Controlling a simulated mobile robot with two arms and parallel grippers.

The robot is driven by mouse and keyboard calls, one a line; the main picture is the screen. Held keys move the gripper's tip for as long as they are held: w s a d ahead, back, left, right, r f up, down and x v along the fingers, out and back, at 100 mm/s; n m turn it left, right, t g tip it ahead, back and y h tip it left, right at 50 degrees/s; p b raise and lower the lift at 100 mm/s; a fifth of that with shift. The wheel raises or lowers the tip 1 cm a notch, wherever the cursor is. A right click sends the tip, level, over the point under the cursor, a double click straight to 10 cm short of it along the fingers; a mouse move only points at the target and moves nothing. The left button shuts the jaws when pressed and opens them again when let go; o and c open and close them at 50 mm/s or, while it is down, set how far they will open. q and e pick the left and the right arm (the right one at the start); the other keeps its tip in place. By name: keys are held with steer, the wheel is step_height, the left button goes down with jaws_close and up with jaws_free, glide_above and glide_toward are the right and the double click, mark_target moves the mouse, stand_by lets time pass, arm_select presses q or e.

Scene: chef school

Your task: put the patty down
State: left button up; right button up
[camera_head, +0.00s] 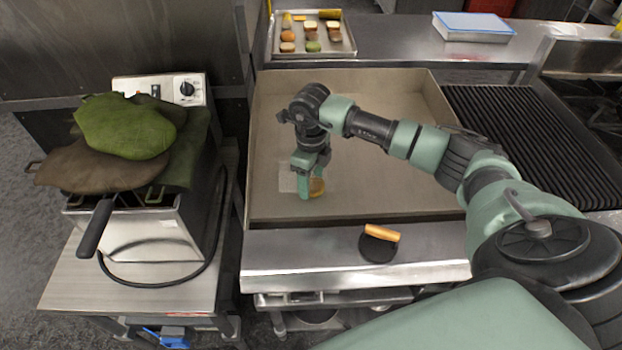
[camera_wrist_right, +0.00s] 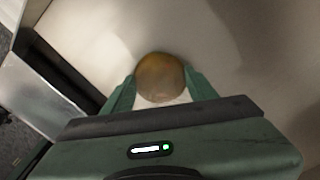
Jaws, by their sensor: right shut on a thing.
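The patty (camera_wrist_right: 160,78) is a round brown disc between the two green fingers of my right gripper in the right wrist view. My right gripper (camera_head: 309,190) is shut on it, low over the flat beige griddle surface (camera_head: 390,190). My left gripper is not in view.
A tray (camera_head: 349,48) with several food pieces stands behind the griddle. A press with an orange handle (camera_head: 381,233) lies on the front ledge. A ribbed grill (camera_head: 530,140) is at right. A fryer (camera_head: 145,222) under large green leaves (camera_head: 125,125) stands at left.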

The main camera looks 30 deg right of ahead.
mark_target(311, 182)
steer(key=shift+f, duration=0.15)
steer(key=o, duration=1.5)
steer(key=shift+o, duration=0.2)
steer(key=shift+r, duration=0.5)
step_height(311, 182, up, 11)
steer(key=b, duration=0.3)
steer(key=shift+r, duration=0.2)
